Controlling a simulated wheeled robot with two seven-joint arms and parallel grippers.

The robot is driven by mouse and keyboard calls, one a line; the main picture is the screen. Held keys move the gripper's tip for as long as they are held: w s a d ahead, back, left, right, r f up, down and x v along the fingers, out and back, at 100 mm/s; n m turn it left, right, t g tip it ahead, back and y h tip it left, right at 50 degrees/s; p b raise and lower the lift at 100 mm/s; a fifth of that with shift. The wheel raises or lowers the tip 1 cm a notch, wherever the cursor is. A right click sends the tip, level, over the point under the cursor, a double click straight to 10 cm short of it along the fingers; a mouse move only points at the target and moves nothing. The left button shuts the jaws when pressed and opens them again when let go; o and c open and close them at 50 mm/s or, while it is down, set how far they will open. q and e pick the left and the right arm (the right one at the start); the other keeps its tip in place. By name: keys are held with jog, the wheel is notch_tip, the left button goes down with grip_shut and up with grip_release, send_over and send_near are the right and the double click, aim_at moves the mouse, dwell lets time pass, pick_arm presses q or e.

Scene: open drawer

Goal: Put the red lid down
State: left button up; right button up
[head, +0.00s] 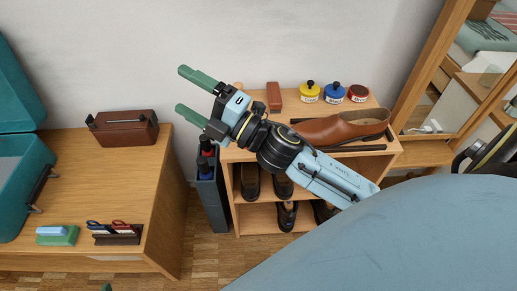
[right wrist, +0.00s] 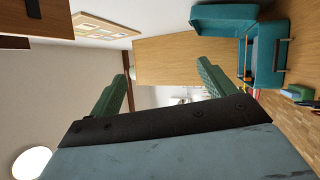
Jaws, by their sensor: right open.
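The red lid (head: 358,90), with a dark knob, sits on top of a small round tin at the right back of the shoe rack's top. My right gripper (head: 182,89) is open and empty, left of the rack and well away from the lid. Its two green fingers are spread, and the right wrist view (right wrist: 164,70) shows nothing between them. The lid does not show in that view. A small green tip (head: 106,287) at the bottom edge of the head view may be my left gripper; its jaws are hidden.
Yellow (head: 309,92) and blue (head: 333,93) tins stand left of the red one. A brown shoe (head: 340,128) lies in front of them; a brush (head: 273,96) stands left. A mirror (head: 440,70) is at right. The wooden cabinet (head: 90,185) at left holds a brown box (head: 125,130).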

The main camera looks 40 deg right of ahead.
jog(key=s+d+f+m+g+h, duration=0.2)
jog(key=s+f+m+g+h, duration=0.2)
jog(key=s+f+m, duration=0.4)
jog(key=s+d+f+m+g+h, duration=0.2)
jog(key=s+f+m+g+h, duration=0.3)
jog(key=f+m, duration=0.6)
jog(key=s+m, duration=0.2)
jog(key=shift+s+d+m+g, duration=0.15)
jog(key=shift+s+m+g, duration=0.15)
jog(key=shift+s+g, duration=0.1)
jog(key=shift+f+h, duration=0.15)
jog(key=shift+h, duration=0.15)
